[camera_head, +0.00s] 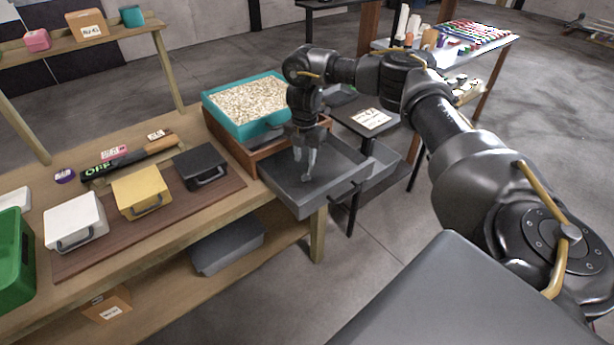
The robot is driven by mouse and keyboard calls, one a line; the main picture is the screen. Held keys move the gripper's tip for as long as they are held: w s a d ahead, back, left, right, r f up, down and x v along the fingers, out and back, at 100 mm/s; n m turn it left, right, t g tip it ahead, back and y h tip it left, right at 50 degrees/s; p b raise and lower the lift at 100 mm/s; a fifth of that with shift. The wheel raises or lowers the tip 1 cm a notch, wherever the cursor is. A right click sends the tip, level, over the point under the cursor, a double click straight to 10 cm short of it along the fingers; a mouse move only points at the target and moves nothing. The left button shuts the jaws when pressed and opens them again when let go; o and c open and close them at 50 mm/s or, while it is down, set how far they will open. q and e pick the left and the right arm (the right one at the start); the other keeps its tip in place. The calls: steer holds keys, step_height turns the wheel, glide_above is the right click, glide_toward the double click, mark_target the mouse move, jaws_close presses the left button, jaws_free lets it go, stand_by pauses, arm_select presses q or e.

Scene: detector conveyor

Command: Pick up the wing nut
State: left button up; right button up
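No wing nut can be made out; if it is in the grey tray (275,183), it is too small to see or hidden by my gripper. My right gripper (305,172) points down into this open tray, at the right end of the wooden workbench. Its fingers are close together and small in the picture, so I cannot tell if they are open or shut, or if anything is between them. My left gripper is not in view.
A teal bin (222,117) of pale pieces stands behind the tray. White (75,220), yellow (140,190) and black (200,165) handled boxes sit on a brown board to the left. A green crate (15,262) is at the far left.

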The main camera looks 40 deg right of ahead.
mark_target(304, 175)
step_height(304, 175, down, 3)
steer(key=shift+w+f, duration=0.15)
steer(key=shift+f, duration=0.05)
steer(key=shift+a+f+p, duration=0.15)
steer(key=shift+f+p, duration=0.15)
steer(key=shift+p, duration=0.35)
step_height(304, 175, down, 4)
steer(key=shift+a+r+p, duration=0.1)
steer(key=shift+r+p, duration=0.05)
steer(key=shift+p, duration=0.5)
steer(key=shift+f, duration=0.4)
steer(key=shift+c, duration=0.2)
jaws_close()
